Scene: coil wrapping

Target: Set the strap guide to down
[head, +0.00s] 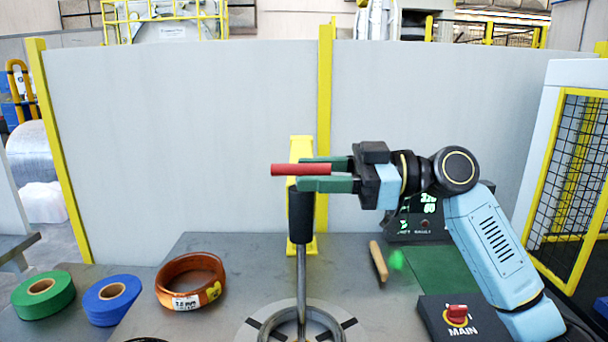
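A red bar (284,170) lies level in front of the top of a yellow post (302,150) at the middle of the head view. I take it to be the handle of the strap guide; its joint with the post is hidden. My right gripper (313,174) reaches in from the right. Its two green fingers lie above and below the right part of the bar with no clear gap, so it looks shut on it. A black cylinder (301,215) on a grey rod stands below the bar. My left gripper is not in view.
A green roll (63,297), a blue roll (128,300) and an orange-brown coil (169,275) lie at the left. A ring base (338,322) is at the front middle. A wooden-handled tool (377,262) and a MAIN switch box (432,312) lie right. Grey panels close off the back.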

